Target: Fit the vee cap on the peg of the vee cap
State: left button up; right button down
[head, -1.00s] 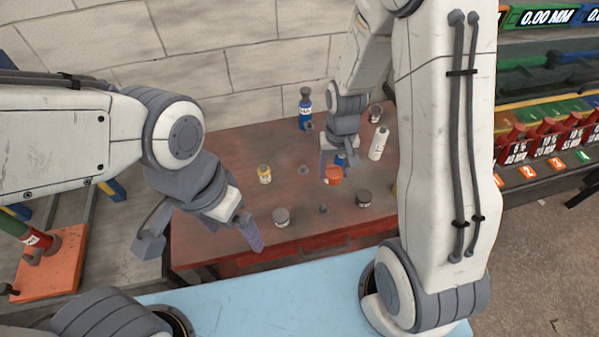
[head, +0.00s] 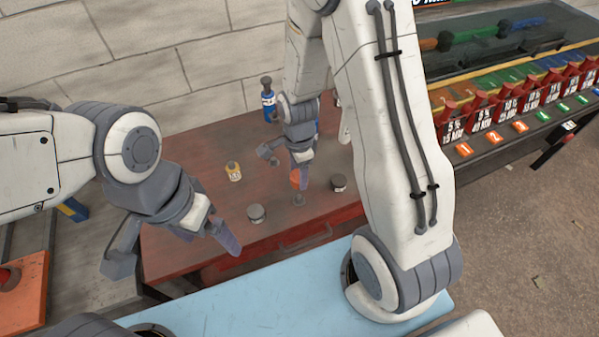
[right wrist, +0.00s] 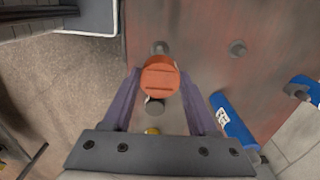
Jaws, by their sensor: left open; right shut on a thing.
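The vee cap appears to be the orange round piece (head: 296,180) with grooves across its top. My right gripper (head: 297,176) is shut on it above the red table; the cap also shows between the fingertips in the right wrist view (right wrist: 159,78). A small grey peg (head: 299,200) stands just in front of and below the cap in the head view. In the right wrist view one grey peg (right wrist: 160,47) shows just beyond the cap and another (right wrist: 237,48) to the right. I cannot tell which belongs to the cap. My left gripper (head: 176,257) is open and empty at the front left.
A light blue surface (head: 230,295) lies in front.

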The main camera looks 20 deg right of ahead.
jog(key=shift+a, duration=0.1)
jog(key=b, duration=0.4)
send_over(298, 197)
notch_tip(298, 197, down, 5)
jog(key=shift+f, duration=0.4)
dwell(1.7)
jog(key=shift+f+b, duration=1.25)
jog(key=shift+f, duration=0.75)
jog(key=shift+c, duration=0.5)
grip_release()
jog(key=shift+r, duration=0.1)
